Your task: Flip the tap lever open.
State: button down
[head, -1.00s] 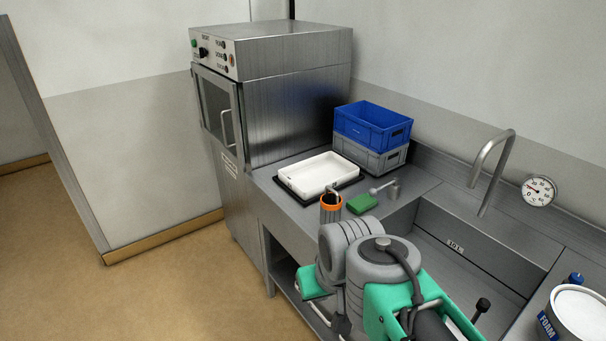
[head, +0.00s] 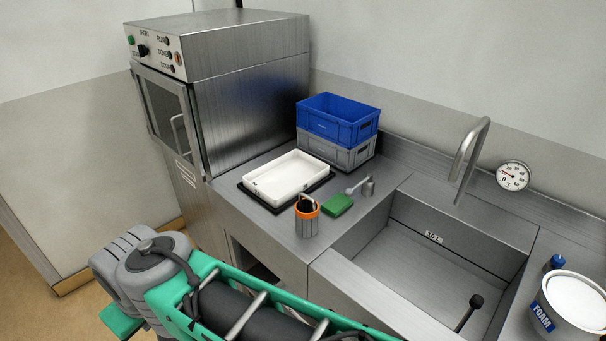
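The curved metal tap spout (head: 468,158) rises behind the sink (head: 425,265). A short metal post with a ball-ended lever (head: 358,187) stands on the counter at the sink's left back corner; it looks like the tap lever, sticking out to the left and low. A black-knobbed rod (head: 469,312) leans at the sink's front right; I cannot tell its use. My arm crosses the bottom left and middle of the head view, well in front of the lever. My gripper is not visible.
An orange-rimmed container (head: 307,219) and a green sponge (head: 337,205) sit left of the lever. A white tray (head: 289,176), a blue crate (head: 338,119) on a grey crate (head: 336,150), and the hood machine (head: 250,110) stand behind. A FOAM tub (head: 573,303) is at right.

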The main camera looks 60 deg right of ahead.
aim_at(348, 191)
jog(key=z, duration=0.05)
jog(key=i, duration=0.85)
jog(key=z, duration=0.95)
jog(key=i, duration=0.65)
jog(key=z, duration=0.8)
